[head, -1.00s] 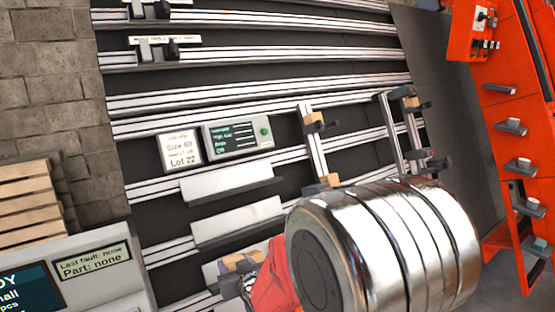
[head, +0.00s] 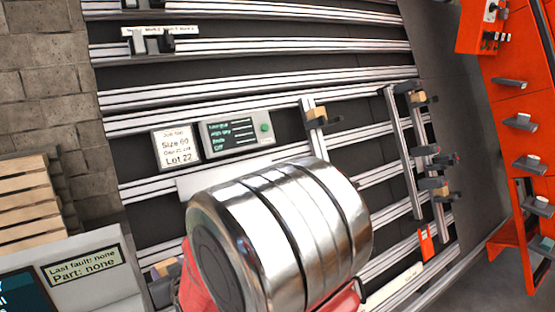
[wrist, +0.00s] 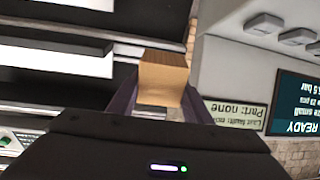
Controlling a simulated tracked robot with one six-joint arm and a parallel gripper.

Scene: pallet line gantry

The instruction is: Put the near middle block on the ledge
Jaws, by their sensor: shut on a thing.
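My gripper (wrist: 161,97) is shut on a tan wooden block (wrist: 163,76) in the wrist view, with a dark purple finger on each side. In the head view the held block (head: 168,267) shows small at lower left, partly hidden by my arm. A pale ledge (head: 200,186) on the rail wall is partly covered by my arm in the head view. In the wrist view a white ledge (wrist: 55,56) lies left of the block, apart from it. Which ledge the task means, I cannot tell.
Other tan blocks sit in holders on the uprights: one in the middle (head: 316,117), one upper right (head: 418,98) and one lower (head: 440,193). A small display box (head: 235,133) and a lot card (head: 175,148) are above the ledge. A grey console (head: 75,275) stands lower left.

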